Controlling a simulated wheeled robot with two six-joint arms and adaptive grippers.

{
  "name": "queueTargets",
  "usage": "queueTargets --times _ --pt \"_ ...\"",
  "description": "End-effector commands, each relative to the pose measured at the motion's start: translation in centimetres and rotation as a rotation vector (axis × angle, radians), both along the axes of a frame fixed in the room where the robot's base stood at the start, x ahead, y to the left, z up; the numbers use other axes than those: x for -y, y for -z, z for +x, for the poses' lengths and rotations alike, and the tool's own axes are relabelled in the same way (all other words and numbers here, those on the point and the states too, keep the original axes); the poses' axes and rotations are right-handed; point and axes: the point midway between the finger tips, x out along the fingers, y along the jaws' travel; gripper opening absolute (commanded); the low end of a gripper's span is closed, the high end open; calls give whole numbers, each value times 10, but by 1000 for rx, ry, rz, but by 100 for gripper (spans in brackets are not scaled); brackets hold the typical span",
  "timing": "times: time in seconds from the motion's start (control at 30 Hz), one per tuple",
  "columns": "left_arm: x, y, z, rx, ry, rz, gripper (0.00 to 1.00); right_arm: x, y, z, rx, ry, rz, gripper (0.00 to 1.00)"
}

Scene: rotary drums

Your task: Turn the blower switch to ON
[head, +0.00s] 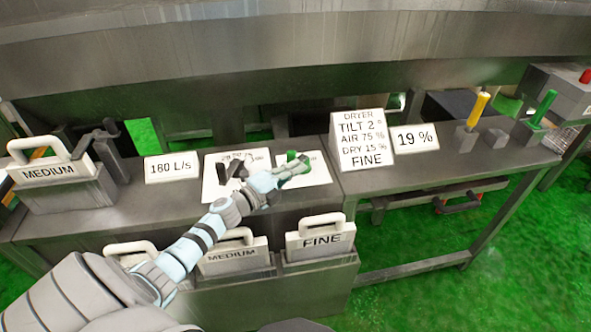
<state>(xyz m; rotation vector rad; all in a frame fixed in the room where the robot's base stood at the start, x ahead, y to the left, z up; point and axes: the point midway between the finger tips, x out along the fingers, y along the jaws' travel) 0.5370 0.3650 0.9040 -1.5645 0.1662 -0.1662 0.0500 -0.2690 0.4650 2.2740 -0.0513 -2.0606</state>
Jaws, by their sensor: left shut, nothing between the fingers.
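My left gripper (299,166) reaches in from the lower left and is shut and empty. Its tip is over the right one of two white label plates (318,168) on the grey bench. A small green part (291,155) shows at the fingertips; I cannot tell whether they touch it. A dark handle (236,170) stands on the left white plate (212,187), left of my gripper. The lettering on both plates is too small or covered to read, so I cannot tell which control is the blower switch or its setting. My right gripper is not in view.
Signs reading 180 L/s (172,168), DRYER (362,141) and 19 % (415,138) stand on the bench. A yellow lever (478,108) and a green lever (543,108) are at the right. MEDIUM (62,172) and FINE (321,239) handled plates stand left and in front. A large drum overhangs behind.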

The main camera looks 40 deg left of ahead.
Motion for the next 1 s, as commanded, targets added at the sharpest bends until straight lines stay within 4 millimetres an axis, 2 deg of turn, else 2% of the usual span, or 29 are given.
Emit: queueTargets --times 0.27,0.47,0.6,0.77,0.83,1.0 --pt "7 -1 0 0 -1 0 0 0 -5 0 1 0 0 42" --pt "39 -4 -4 -1 -8 -3 0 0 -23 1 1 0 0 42" --pt "21 8 -54 -6 -2 6 0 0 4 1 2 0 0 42" --pt "13 2 -78 -5 -6 2 0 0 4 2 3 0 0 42" --pt "10 -1 -88 -6 -4 1 0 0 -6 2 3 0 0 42" --pt "6 -1 -98 -1 -8 1 0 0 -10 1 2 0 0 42"
